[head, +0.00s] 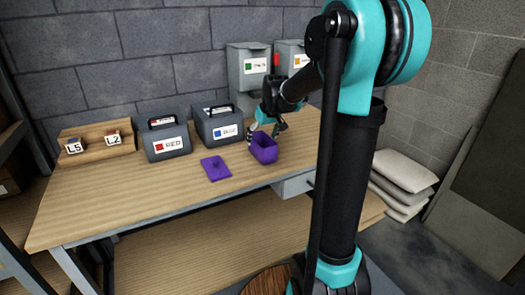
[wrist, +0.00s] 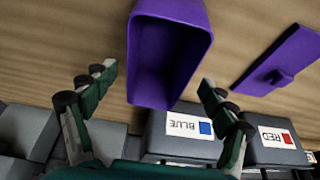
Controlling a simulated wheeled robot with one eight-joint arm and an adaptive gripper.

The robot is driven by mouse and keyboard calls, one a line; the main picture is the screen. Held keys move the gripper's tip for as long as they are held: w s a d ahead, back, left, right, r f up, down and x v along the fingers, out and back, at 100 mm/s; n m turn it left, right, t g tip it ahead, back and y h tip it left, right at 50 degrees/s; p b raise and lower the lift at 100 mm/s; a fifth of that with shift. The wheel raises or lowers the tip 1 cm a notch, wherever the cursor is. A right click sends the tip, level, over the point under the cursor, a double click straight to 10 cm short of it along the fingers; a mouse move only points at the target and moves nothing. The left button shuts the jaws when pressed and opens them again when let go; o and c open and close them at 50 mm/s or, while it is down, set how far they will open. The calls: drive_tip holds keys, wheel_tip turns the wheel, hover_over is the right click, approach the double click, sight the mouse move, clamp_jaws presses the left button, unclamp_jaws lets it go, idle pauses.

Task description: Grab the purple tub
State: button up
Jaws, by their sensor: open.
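The purple tub (head: 265,150) is an open box standing on the wooden workbench in the head view. In the wrist view the tub (wrist: 172,60) lies ahead of and between my spread fingers, with its open mouth showing. My gripper (head: 268,128) is at the back side of the tub. In the wrist view my gripper (wrist: 162,88) is open, one finger on each side of the tub, with gaps between the fingers and its walls. A flat purple lid (head: 215,168) with a knob lies on the bench left of the tub; it also shows in the wrist view (wrist: 280,65).
The workbench (head: 110,205) has free room at its front left. Dark boxes labelled RED (head: 166,140) and BLUE (head: 219,124) stand behind the lid. A wooden rack (head: 92,140) holds small L5 and L2 blocks. Grey wall bins (head: 248,70) hang behind my arm.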

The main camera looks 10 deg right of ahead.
drive_tip(key=shift+x, duration=2.65)
drive_tip(key=shift+d+f, duration=0.15)
drive_tip(key=shift+f, duration=0.1)
drive_tip(key=shift+c, duration=0.3)
drive_tip(key=c, duration=1.2)
drive_tip(key=shift+o, duration=0.2)
